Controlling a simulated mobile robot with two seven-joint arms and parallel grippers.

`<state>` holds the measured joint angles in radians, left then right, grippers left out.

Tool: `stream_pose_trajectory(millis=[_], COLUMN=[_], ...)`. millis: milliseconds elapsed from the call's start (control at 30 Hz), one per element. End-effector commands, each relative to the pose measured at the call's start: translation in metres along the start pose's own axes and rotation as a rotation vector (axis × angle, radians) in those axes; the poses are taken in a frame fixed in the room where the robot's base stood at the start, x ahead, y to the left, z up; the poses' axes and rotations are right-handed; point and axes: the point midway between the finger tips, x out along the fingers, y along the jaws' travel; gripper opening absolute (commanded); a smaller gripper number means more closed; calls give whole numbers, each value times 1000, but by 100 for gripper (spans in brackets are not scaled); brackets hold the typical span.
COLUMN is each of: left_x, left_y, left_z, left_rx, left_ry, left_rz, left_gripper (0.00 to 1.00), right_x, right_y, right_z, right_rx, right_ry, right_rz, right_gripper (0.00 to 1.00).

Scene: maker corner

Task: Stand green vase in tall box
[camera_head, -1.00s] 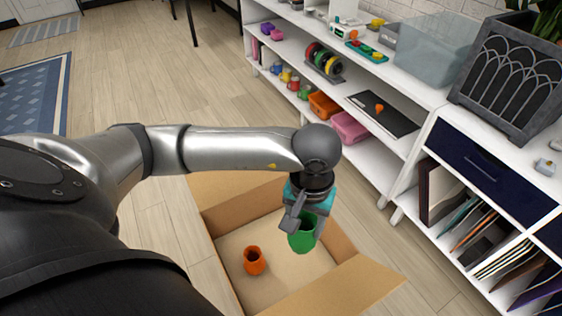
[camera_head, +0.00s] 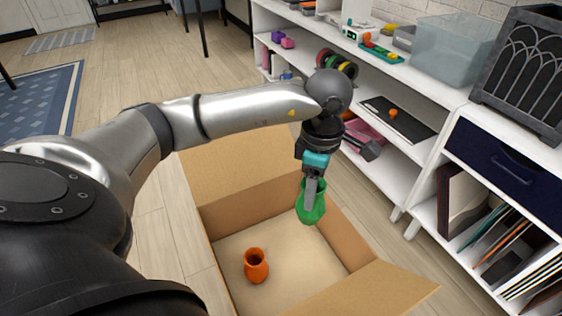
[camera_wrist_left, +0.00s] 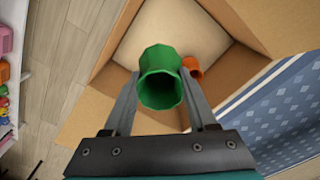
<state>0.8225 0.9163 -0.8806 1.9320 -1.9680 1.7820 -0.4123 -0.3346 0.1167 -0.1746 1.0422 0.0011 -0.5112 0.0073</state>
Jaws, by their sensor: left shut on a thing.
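The green vase (camera_head: 310,205) is held by my left gripper (camera_head: 311,190), upright or nearly so, above the right side of the open cardboard box (camera_head: 345,235). The left wrist view shows the green vase (camera_wrist_left: 160,78) between the two fingers of my left gripper (camera_wrist_left: 162,90), its mouth facing the camera and the box (camera_wrist_left: 130,40) beneath. An orange vase (camera_head: 256,266) stands on the box floor, left of the green vase. My right gripper is not in view.
A white shelf unit (camera_head: 415,190) with bins and small objects stands to the right of the box. The box flaps (camera_head: 365,290) are folded outward. Much of the box floor (camera_head: 300,260) is bare. A blue patterned rug (camera_head: 40,100) lies at the far left.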

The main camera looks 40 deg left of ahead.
Motion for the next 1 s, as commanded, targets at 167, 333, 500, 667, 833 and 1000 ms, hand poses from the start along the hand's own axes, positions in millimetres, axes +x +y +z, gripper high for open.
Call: stream_pose_trajectory(millis=[167,333,500,667,833,1000], left_x=[7,7,11,36,65,93], left_y=[11,16,18,17,17,17], left_z=[-5,-8,-9,-8,-8,-7], left_rx=[-247,-396,-450,-452,-450,-450], left_ry=[-10,-16,-18,-16,-17,-16], left_rz=[-1,-5,-8,-11,-10,-10], left_gripper=[0,0,0,0,0,0], right_x=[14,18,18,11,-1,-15], right_y=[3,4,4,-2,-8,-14], right_z=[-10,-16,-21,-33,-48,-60], right_rx=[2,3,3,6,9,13], right_ry=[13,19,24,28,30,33], right_rz=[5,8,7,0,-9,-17], right_gripper=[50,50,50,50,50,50])
